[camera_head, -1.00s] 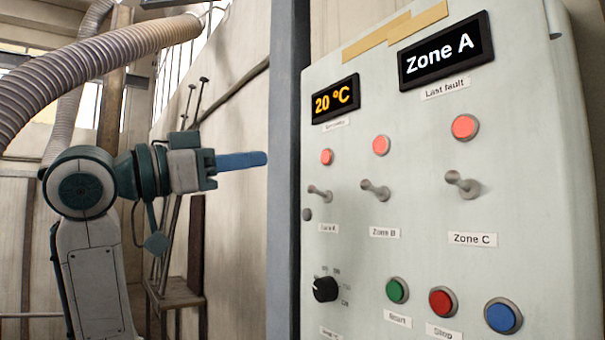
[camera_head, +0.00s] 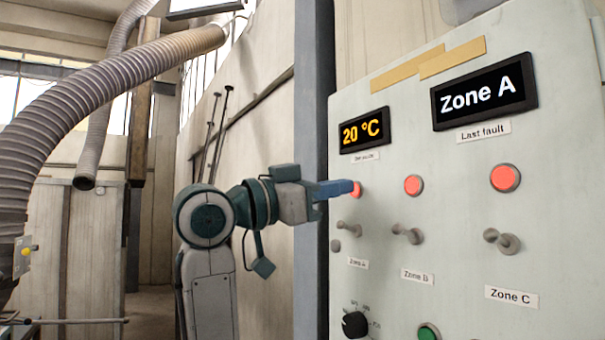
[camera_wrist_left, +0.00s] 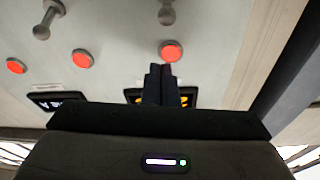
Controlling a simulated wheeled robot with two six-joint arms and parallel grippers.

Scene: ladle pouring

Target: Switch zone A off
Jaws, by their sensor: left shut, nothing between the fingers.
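The Zone A toggle switch (camera_head: 349,228) is a small grey lever on the pale control panel (camera_head: 440,270), above its Zone A label (camera_head: 357,263). It also shows at the top of the left wrist view (camera_wrist_left: 166,12). A lit red lamp (camera_head: 356,188) sits above the switch. My left gripper (camera_head: 347,187) is shut and empty, with its blue fingertips right beside this lamp, above the lever. In the left wrist view the dark fingers (camera_wrist_left: 163,70) end just short of the red lamp (camera_wrist_left: 171,50). I cannot tell whether they touch the panel.
The Zone B switch (camera_head: 407,233) and Zone C switch (camera_head: 502,241) stand to the right, each under a lit red lamp. A "20 °C" display (camera_head: 364,130) and a "Zone A" fault display (camera_head: 484,91) are above. A black knob (camera_head: 355,324) is below. A grey post (camera_head: 310,110) stands left of the panel.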

